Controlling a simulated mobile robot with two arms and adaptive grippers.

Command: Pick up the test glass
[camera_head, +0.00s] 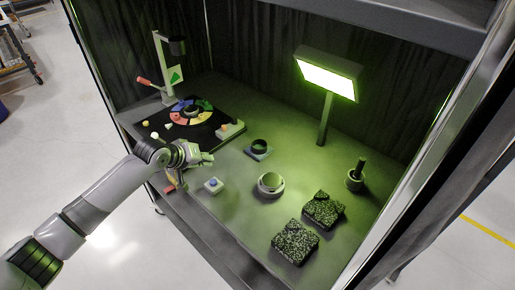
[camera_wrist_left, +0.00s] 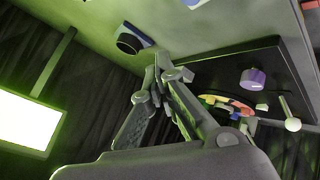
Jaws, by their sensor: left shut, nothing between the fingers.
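I cannot tell for sure which item is the test glass. A round, pale-rimmed piece (camera_head: 270,184) sits on the bench floor right of the gripper. A dark ring on a blue base (camera_head: 259,149) stands behind it; it also shows in the left wrist view (camera_wrist_left: 130,42). My left gripper (camera_head: 209,158) is over the left part of the bench, near the front edge. Its fingers (camera_wrist_left: 157,68) are closed together with nothing between them. It is apart from both round pieces. My right gripper is not in view.
A lit lamp panel (camera_head: 328,74) stands on a post at the back. A black board (camera_head: 205,137) with a coloured wheel lies at left. A small white block with a blue knob (camera_head: 213,186), two speckled blocks (camera_head: 295,241) (camera_head: 324,209) and a dark-handled piece (camera_head: 356,179) stand forward and right.

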